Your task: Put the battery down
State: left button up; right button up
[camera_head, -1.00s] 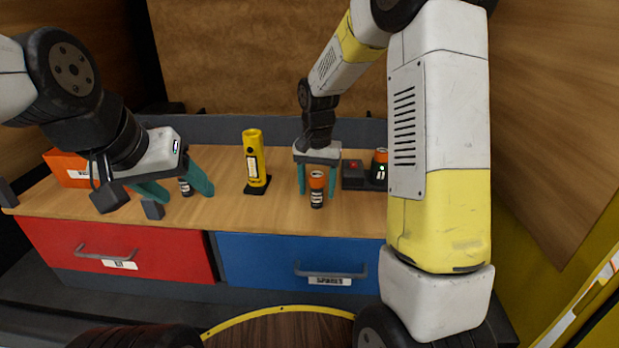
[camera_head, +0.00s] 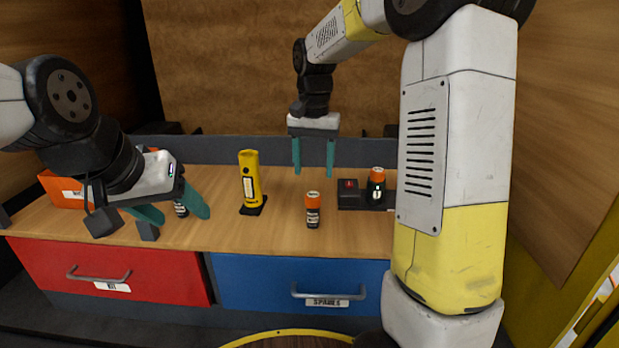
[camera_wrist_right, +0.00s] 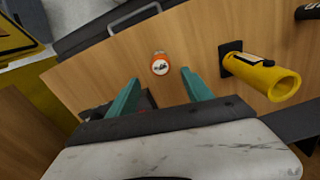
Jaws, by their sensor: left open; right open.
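An orange-topped black battery (camera_head: 313,210) stands upright on the wooden counter, apart from my right gripper. Its orange top also shows in the right wrist view (camera_wrist_right: 160,64), beyond the gap between the fingers. My right gripper (camera_head: 313,172) is open and empty, raised above and behind the battery. A second orange-topped battery (camera_head: 376,184) stands in the dark charger (camera_head: 349,195) to the right. My left gripper (camera_head: 180,212) is open at the left of the counter. Another dark battery (camera_head: 181,209) is partly hidden by its fingers; I cannot tell whether they touch it.
A yellow flashlight (camera_head: 250,180) stands on a black base left of the battery and also shows in the right wrist view (camera_wrist_right: 262,76). An orange box (camera_head: 62,190) sits at the far left. Red (camera_head: 110,272) and blue (camera_head: 290,275) drawers are shut below. The counter around the battery is clear.

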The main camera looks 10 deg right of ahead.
jog(key=s+d+r+n+t+y, duration=0.1)
jog(key=s+r+n+t, duration=0.1)
jog(key=s, duration=0.9)
jog(key=s+d+r+n+t+y, duration=0.1)
jog(key=s+t, duration=0.3)
jog(key=s, duration=0.7)
jog(key=shift+d+r+n, duration=0.5)
jog(key=shift+r+n, duration=0.3)
jog(key=shift+o, duration=0.4)
